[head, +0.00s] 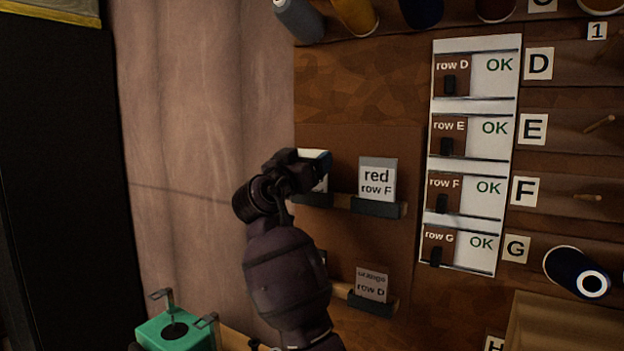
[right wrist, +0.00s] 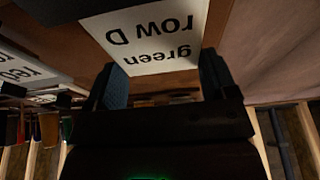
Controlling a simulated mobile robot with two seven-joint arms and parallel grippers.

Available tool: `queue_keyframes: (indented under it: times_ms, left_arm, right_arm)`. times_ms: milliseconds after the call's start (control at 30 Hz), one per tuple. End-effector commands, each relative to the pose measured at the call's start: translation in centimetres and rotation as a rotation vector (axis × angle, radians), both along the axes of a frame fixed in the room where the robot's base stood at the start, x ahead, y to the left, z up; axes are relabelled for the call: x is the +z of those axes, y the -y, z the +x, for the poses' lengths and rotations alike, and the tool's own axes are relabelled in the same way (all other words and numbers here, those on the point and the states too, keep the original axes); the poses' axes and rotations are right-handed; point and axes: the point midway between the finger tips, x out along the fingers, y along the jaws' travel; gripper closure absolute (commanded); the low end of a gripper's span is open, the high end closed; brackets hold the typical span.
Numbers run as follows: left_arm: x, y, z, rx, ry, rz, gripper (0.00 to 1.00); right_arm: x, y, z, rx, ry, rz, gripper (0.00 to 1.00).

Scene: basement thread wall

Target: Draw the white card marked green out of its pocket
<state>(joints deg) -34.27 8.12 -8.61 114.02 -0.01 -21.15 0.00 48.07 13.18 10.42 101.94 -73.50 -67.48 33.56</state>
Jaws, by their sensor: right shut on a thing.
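The white card marked green, row D (right wrist: 150,35), shows upside down in the right wrist view, with its top edge between the two fingers. In the head view, only a pale part of this card (head: 320,184) shows beside my right gripper (head: 322,162). My right gripper is shut on the card's top edge; it also shows in the right wrist view (right wrist: 165,90). The card is at the upper left pocket (head: 318,199) on the brown board. The gripper hides most of the card in the head view, and I cannot tell how deep it sits. My left gripper is not in view.
A red row F card (head: 377,178) stands in the pocket to the right. An orange row D card (head: 371,284) is in a lower pocket. A white OK chart (head: 505,150) hangs further right. A teal box (head: 165,330) sits at bottom left.

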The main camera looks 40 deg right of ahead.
Motion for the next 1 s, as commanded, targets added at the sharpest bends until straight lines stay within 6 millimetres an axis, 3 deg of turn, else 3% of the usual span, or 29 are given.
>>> queue_keyframes:
  times_ms: [800, 1000]
  left_arm:
    - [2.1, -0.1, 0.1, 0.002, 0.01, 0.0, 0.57]
    - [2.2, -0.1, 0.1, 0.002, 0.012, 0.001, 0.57]
  right_arm:
    - [4.1, 0.0, 0.0, 0.001, 0.002, 0.001, 0.33]
    - [4.3, 0.0, 0.0, 0.001, 0.001, 0.0, 0.33]
